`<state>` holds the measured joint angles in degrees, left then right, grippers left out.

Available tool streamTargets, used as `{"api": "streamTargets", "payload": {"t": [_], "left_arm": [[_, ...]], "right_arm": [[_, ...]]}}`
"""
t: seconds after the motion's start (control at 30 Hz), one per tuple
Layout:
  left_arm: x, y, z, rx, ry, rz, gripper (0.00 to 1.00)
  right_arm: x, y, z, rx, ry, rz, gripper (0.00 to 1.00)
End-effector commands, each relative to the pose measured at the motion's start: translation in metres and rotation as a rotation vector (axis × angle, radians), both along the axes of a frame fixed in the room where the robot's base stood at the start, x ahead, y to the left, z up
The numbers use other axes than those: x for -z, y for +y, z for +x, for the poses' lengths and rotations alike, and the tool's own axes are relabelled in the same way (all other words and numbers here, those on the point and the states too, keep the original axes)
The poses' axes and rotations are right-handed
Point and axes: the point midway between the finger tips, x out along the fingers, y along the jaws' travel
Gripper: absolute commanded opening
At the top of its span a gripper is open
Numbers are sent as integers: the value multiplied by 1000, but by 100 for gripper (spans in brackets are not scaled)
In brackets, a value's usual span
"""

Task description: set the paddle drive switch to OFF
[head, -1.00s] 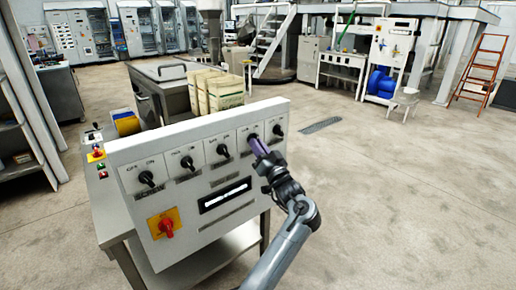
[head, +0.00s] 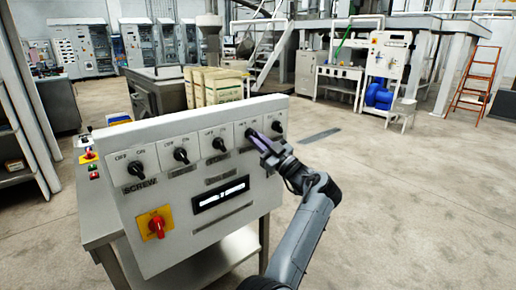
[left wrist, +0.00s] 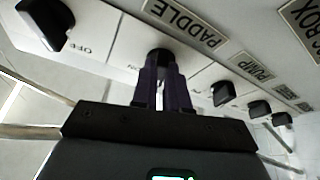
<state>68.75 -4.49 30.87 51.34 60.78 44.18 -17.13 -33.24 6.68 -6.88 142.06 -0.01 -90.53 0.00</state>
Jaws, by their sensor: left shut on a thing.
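The paddle drive switch (head: 250,133) is a black rotary knob, fourth from the left in the row on the sloped panel (head: 175,255). In the left wrist view its PADDLE label (left wrist: 185,22) shows beside it. My left gripper (head: 259,139) is at this knob, its arm reaching in from the lower right of the panel. In the left wrist view the purple fingers (left wrist: 162,82) are shut around the knob (left wrist: 159,56). They cover most of it, so I cannot tell which way it points. My right gripper is not in view.
The rightmost knob (head: 277,127) sits close beside my gripper; several others, including the screw switch (head: 136,168), line up to the left. A red rotary switch on a yellow plate (head: 157,224) is lower left. Cartons (head: 222,86) stand behind the panel. Floor to the right is clear.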

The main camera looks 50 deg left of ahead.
Motion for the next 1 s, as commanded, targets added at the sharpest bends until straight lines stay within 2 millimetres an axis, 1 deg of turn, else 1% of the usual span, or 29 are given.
{"api": "streamTargets", "payload": {"t": [0.03,0.17,0.63,0.67,0.8,1.0], "left_arm": [[2,0,0,0,-16,-2,0],[1,1,0,-1,-45,-2,0],[0,1,0,0,-60,-1,0],[0,1,0,0,-60,-1,17],[0,1,0,0,-59,-1,38],[0,1,0,-1,-58,0,39]], "right_arm": [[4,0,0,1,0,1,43],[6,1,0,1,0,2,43],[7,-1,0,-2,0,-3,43],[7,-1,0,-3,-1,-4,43],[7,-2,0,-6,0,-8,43],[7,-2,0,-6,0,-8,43]]}}
